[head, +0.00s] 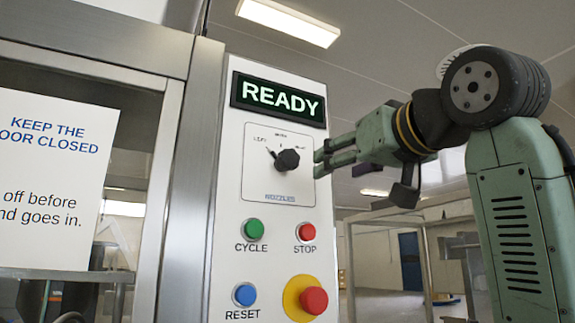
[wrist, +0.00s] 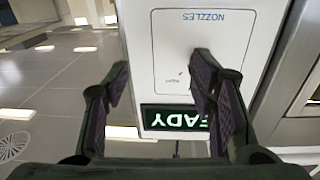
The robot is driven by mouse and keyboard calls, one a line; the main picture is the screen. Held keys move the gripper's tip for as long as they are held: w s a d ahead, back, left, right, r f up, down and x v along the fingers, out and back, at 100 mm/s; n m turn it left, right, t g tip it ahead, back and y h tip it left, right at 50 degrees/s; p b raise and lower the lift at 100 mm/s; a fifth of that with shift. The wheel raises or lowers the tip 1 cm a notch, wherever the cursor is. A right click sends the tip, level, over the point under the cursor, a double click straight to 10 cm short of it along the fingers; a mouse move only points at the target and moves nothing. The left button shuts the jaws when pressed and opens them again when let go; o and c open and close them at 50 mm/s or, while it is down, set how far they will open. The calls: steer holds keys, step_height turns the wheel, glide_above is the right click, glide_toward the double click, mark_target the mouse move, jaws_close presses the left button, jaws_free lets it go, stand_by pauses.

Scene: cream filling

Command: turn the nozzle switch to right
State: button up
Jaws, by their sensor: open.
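The nozzle switch (head: 288,159) is a black round knob on the white control panel, inside an outlined box labelled NOZZLES. Its pointer is tilted up and left, toward the left mark. My gripper (head: 320,163) is just right of the knob in the head view, with its greenish fingers pointing left at the panel. A small gap seems to show between fingertips and knob; contact is hard to judge. In the wrist view my gripper (wrist: 160,72) is open, with nothing seen between its fingers. The panel appears upside down there, and the knob is hidden, probably behind the right finger.
A lit READY display (head: 278,98) is above the switch. Below are the green CYCLE button (head: 253,229), red STOP button (head: 306,232), blue RESET button (head: 245,294) and a red emergency button (head: 314,300) on yellow. A metal-framed door with a sign (head: 50,180) stands left.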

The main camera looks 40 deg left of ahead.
steer(key=n+g, duration=0.1)
glide_toward(292, 159)
steer(key=p+x, duration=0.2)
steer(key=x, duration=0.9)
steer(key=shift+a+p, duration=0.2)
steer(key=shift+p, duration=0.2)
steer(key=shift+c, duration=0.2)
steer(key=c, duration=1.1)
steer(key=shift+c, duration=0.2)
